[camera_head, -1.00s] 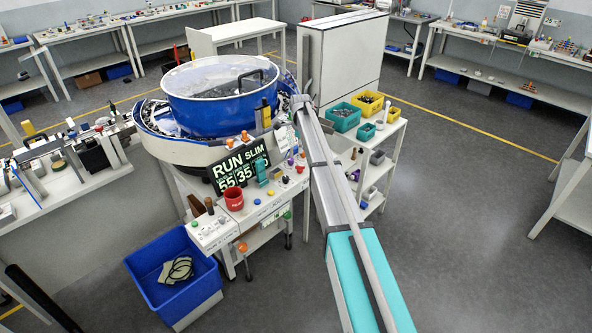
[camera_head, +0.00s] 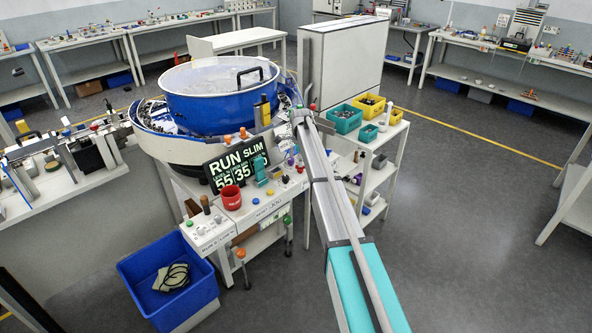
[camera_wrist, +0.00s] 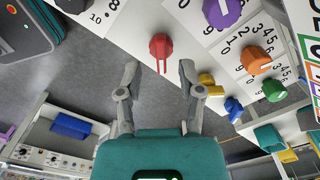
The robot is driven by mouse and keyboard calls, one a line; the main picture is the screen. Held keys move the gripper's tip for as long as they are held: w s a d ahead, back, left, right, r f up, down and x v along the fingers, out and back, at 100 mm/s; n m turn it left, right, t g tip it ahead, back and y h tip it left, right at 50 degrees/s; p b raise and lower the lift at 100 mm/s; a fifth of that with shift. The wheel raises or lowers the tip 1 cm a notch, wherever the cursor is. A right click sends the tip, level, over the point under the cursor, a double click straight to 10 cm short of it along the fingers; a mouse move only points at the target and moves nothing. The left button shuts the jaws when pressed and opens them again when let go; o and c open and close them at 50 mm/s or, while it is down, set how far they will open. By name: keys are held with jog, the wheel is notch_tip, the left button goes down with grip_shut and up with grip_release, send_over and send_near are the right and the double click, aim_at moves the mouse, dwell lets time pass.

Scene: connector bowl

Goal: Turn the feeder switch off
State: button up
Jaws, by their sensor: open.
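The feeder is a blue-rimmed round bowl (camera_head: 215,112) with a clear lid, in the head view. A dark display (camera_head: 238,166) on its front reads RUN and SLIM with numbers below. A white control panel (camera_head: 250,208) with several coloured knobs and buttons stands under it. In the wrist view a red knob (camera_wrist: 161,47) on a white panel lies just beyond the fingertips, roughly centred between them. My gripper (camera_wrist: 159,72) is open and empty, apart from the red knob. In the head view my arm covers the gripper. I cannot tell which control is the feeder switch.
In the wrist view, purple (camera_wrist: 222,11), orange (camera_wrist: 255,60) and green (camera_wrist: 273,90) knobs with number scales lie to the right. A blue bin (camera_head: 168,287) stands on the floor by the panel. A shelf cart (camera_head: 378,150) with small bins stands right of my arm.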

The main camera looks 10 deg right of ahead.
aim_at(300, 169)
jog(key=shift+f+b, duration=0.85)
jog(key=shift+f, duration=0.25)
